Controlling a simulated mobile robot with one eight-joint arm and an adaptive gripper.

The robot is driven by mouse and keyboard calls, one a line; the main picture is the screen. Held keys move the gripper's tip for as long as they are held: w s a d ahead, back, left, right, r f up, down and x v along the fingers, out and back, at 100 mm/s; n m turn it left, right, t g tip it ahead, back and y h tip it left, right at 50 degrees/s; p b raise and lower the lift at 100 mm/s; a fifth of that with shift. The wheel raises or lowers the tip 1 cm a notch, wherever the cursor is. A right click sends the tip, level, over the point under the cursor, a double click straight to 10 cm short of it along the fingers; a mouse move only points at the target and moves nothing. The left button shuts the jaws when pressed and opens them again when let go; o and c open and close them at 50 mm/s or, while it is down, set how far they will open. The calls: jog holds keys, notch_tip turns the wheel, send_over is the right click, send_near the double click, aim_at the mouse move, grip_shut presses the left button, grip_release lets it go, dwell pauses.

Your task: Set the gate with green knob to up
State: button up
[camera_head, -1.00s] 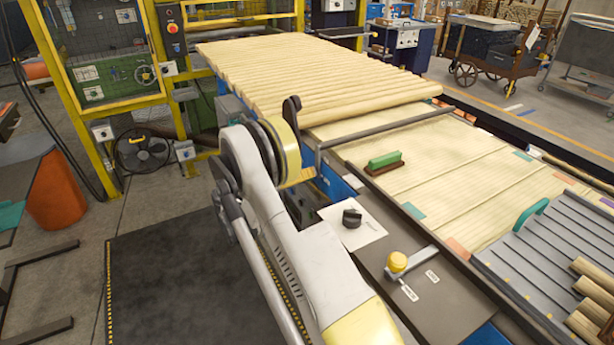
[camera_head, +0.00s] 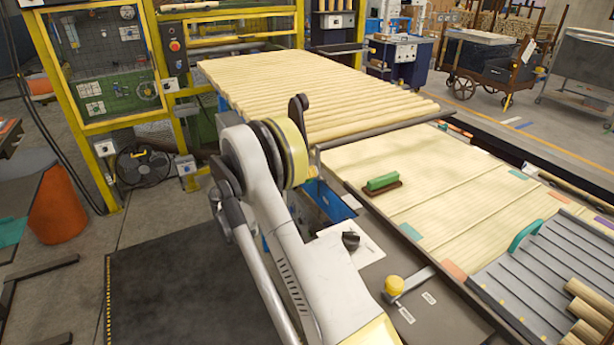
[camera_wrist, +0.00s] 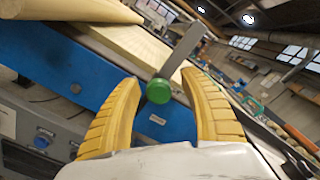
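In the wrist view, the green round knob (camera_wrist: 158,91) sits between the fingertips of my gripper (camera_wrist: 161,82), in front of a blue machine side. A flat grey metal gate bar (camera_wrist: 184,52) runs from the knob up and to the right in the picture. Both yellow ribbed fingers are spread open, with the knob at about tip level. I cannot tell whether either finger touches it. In the head view, my arm hides the gripper, and the green knob does not show.
A second gate with a yellow knob (camera_head: 394,286) is on the dark panel, beside a black rotary knob (camera_head: 350,241). A green-handled brush (camera_head: 382,183) lies on the slatted wood bed (camera_head: 440,205). Turned rods (camera_head: 310,90) fill the far table. Dark floor mat (camera_head: 175,290) is clear.

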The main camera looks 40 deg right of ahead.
jog(key=shift+a, duration=0.15)
jog(key=v, duration=1.1)
jog(key=shift+w+a, duration=0.2)
jog(key=shift+a, duration=0.15)
